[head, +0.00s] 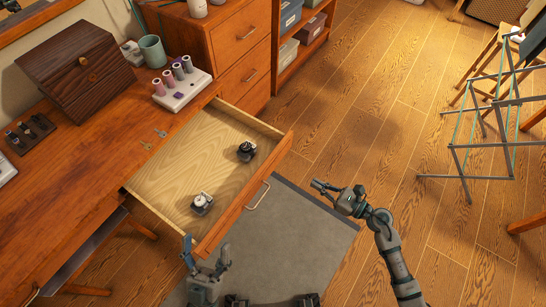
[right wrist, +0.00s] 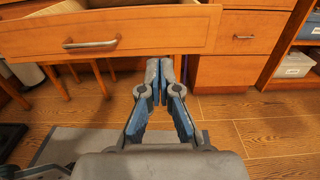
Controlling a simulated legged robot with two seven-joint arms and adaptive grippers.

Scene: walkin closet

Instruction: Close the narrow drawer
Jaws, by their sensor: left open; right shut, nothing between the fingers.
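The narrow drawer (head: 222,164) is pulled out from the wooden desk, with two small watch-like items (head: 202,203) (head: 246,151) lying in it. Its front has a metal handle (head: 259,196), which also shows in the right wrist view (right wrist: 90,44). My right gripper (head: 322,187) is shut and empty, to the right of the drawer front and apart from it. In the right wrist view its closed fingers (right wrist: 159,75) point towards the lower right part of the drawer front. My left gripper (head: 205,252) is open and empty, near the drawer front's lower left end; whether it touches is unclear.
The desk top (head: 95,180) holds a dark wooden box (head: 78,68), a mug (head: 152,51) and a thread spool holder (head: 182,88). A chest of drawers (head: 238,42) stands beyond. A drying rack (head: 485,140) stands right.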

